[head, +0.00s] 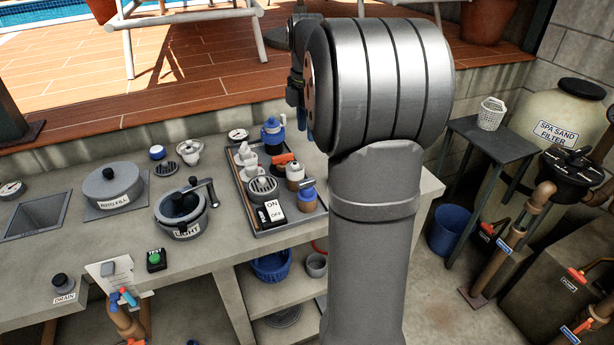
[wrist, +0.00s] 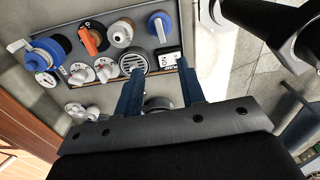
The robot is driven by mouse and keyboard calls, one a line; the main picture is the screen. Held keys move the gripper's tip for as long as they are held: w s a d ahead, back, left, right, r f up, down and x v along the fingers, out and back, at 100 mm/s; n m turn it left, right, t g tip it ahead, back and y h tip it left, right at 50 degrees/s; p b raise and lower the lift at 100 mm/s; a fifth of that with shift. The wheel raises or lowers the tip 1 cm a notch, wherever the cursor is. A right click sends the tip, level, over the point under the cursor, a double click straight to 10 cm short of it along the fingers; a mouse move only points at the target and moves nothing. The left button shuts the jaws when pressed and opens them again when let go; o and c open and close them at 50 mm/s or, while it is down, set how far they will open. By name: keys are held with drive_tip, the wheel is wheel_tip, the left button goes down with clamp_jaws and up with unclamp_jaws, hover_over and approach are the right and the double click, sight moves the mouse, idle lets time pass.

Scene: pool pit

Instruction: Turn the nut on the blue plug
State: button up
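A blue fitting (head: 272,132) stands at the far end of the grey tray (head: 240,196). It also shows in the wrist view (wrist: 46,52) at the left. A second blue-topped fitting (head: 307,190) stands at the tray's near right corner, also in the wrist view (wrist: 159,24). I cannot tell for sure which one is the blue plug, and no nut stands out clearly. My gripper (wrist: 161,74) is open, with two blue fingers apart and nothing between them. Its fingertips appear near the grille and the switch box. In the head view my arm hides most of it.
The tray also holds an orange-handled valve (wrist: 93,39), a round grille (wrist: 133,62), white valves (wrist: 80,74) and an ON/OFF switch (head: 270,213). A crank-handled pot (head: 181,212) and a lidded pot (head: 112,184) stand left on the bench. A small table (head: 484,140) is right.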

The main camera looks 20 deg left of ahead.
sight(307, 181)
wheel_tip(307, 181, down, 16)
drive_tip(key=shift+r, duration=0.2)
clamp_jaws()
